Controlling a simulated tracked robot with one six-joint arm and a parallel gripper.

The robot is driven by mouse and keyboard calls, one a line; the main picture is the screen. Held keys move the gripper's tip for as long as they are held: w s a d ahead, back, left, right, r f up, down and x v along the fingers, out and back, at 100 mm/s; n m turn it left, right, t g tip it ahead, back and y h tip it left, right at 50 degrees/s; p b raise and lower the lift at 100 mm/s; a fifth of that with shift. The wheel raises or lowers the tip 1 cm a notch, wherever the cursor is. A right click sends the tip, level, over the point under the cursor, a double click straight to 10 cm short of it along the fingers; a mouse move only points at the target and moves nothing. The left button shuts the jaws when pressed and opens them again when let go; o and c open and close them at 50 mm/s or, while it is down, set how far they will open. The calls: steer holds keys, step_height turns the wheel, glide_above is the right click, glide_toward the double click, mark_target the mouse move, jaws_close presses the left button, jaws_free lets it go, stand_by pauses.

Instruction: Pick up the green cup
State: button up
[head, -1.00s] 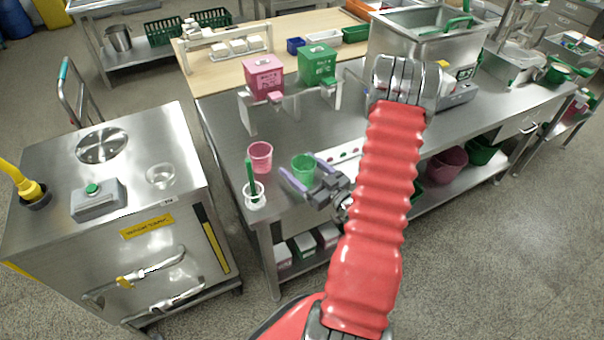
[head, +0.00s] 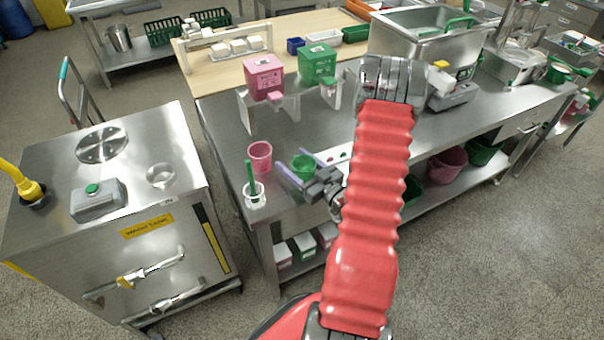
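The green cup (head: 303,167) stands upright on the steel table (head: 222,130), near its front left corner. My gripper (head: 294,164) reaches in from the right at the cup's height. Its two purple-grey fingers are spread apart, with the cup between them in this view. One finger crosses in front of the cup's left side and the other lies at its upper right. I cannot tell whether either finger touches the cup.
A pink cup (head: 260,156) stands just left of the green cup. A clear cup (head: 254,196) with a green stick stands in front of it. Pink (head: 264,76) and green (head: 317,63) dispensers sit on a raised stand behind. A steel machine (head: 120,215) stands left.

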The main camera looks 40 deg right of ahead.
steer(key=c, duration=0.8)
steer(key=shift+c, duration=0.2)
steer(key=shift+r, duration=0.3)
step_height(320, 180, up, 9)
steer(key=shift+r, duration=0.2)
stand_by(0.8)
steer(key=shift+s, duration=0.1)
stand_by(0.9)
